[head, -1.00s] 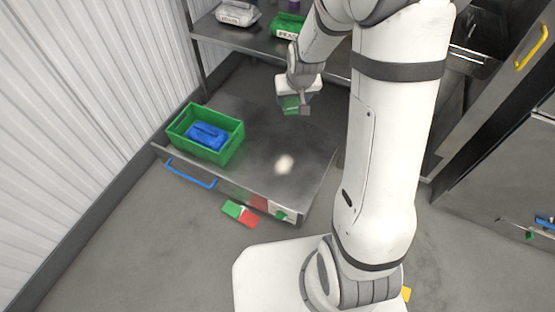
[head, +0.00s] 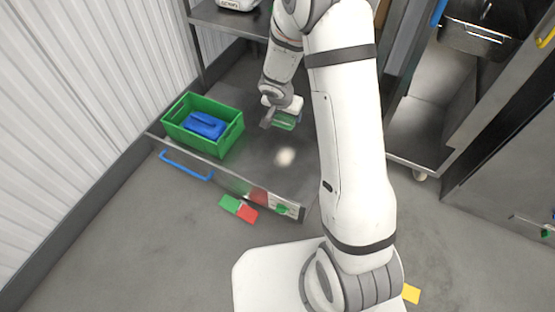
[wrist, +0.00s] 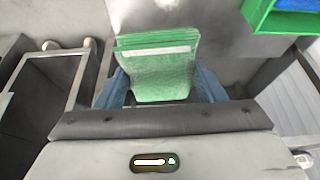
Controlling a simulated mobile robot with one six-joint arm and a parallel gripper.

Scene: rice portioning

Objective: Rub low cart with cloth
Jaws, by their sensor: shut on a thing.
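The low cart (head: 250,160) is a grey metal surface near the floor, with a blue handle (head: 186,165) on its front edge. A blurry whitish patch (head: 285,157) shows on its top. My gripper (head: 283,118) is shut on a folded green cloth (head: 286,124) over the cart, just behind the patch. In the wrist view the cloth (wrist: 160,75) stands between the two blue-grey fingers, with a pale stripe near its upper edge. I cannot tell whether the cloth touches the cart top.
A green crate (head: 232,134) with a blue item (head: 205,126) inside stands on the cart's left side. A green and red piece (head: 238,208) lies on the floor in front. A metal shelf (head: 228,20) is behind. My arm hides the cart's right side.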

